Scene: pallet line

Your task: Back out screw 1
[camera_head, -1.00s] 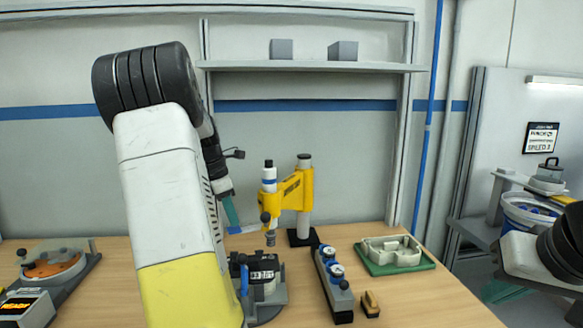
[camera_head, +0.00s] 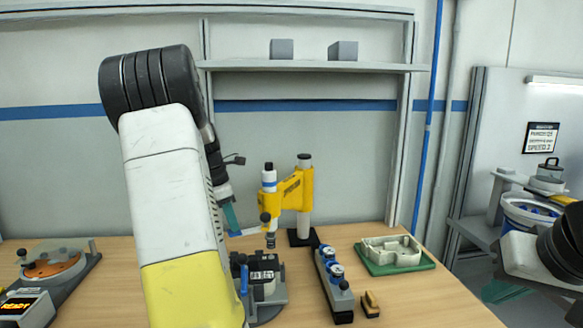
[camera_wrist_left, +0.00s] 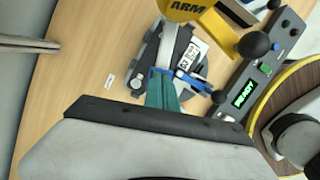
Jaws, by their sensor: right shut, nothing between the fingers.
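The tip hangs above a dark fixture (camera_head: 264,290) on the bench. The fixture also shows in the left wrist view (camera_wrist_left: 168,52). No single screw can be made out. My left gripper (camera_head: 236,231) has teal fingers with blue tips and is beside the driver's lower part. Its fingers look close together in the left wrist view (camera_wrist_left: 160,73), but I cannot tell whether they hold anything. My right gripper (camera_head: 500,291) is low at the right, shut and empty.
A grey box with blue-topped knobs (camera_head: 333,280) and a small yellow-brown block (camera_head: 370,304) stand right of the fixture. A green tray (camera_head: 400,268) holds a pale casting. A round orange-faced device (camera_head: 52,265) sits at left. A READY display (camera_wrist_left: 244,94) shows in the wrist view.

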